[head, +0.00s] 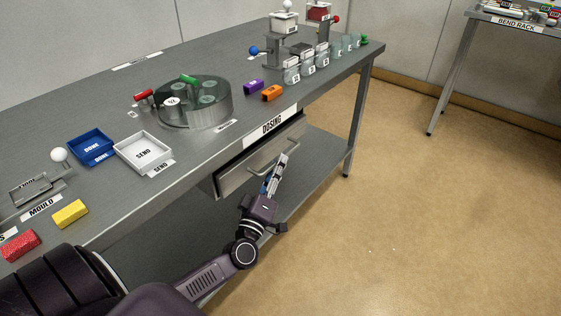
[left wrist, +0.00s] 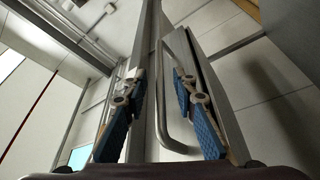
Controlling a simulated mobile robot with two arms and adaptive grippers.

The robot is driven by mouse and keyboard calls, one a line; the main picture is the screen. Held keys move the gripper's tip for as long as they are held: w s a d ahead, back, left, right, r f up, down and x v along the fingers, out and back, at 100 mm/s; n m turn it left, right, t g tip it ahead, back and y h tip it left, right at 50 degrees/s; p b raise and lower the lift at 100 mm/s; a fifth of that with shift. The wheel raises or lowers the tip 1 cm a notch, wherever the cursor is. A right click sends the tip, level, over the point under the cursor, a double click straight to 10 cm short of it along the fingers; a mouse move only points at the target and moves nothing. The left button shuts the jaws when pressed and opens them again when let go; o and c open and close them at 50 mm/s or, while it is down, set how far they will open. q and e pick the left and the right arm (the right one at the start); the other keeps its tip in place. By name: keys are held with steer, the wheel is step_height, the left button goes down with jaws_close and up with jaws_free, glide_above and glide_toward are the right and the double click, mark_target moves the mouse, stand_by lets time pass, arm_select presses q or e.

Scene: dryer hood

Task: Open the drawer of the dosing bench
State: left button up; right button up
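The dosing bench's drawer (head: 236,178) is a grey metal box under the bench top, below the DOSING label (head: 272,125). It looks shut in the head view, though a small gap is hard to rule out. Its bar handle (head: 258,168) runs along the front. My left gripper (head: 281,162) is at the right part of the handle. In the left wrist view, my left gripper (left wrist: 157,88) has its blue-padded fingers spread apart. The handle (left wrist: 162,105) shows between them, with clear space on both sides. My right gripper is in neither view.
The bench top (head: 215,55) holds a round clear carousel (head: 205,110), a white SEND tray (head: 143,153), a blue DONE tray (head: 91,147) and several coloured blocks. A lower shelf (head: 325,150) lies beneath the drawer. Open floor (head: 430,220) is to the right.

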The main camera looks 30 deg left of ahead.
arm_select(q)
steer(key=shift+x, duration=1.35)
jaws_close()
steer(key=shift+f, duration=0.1)
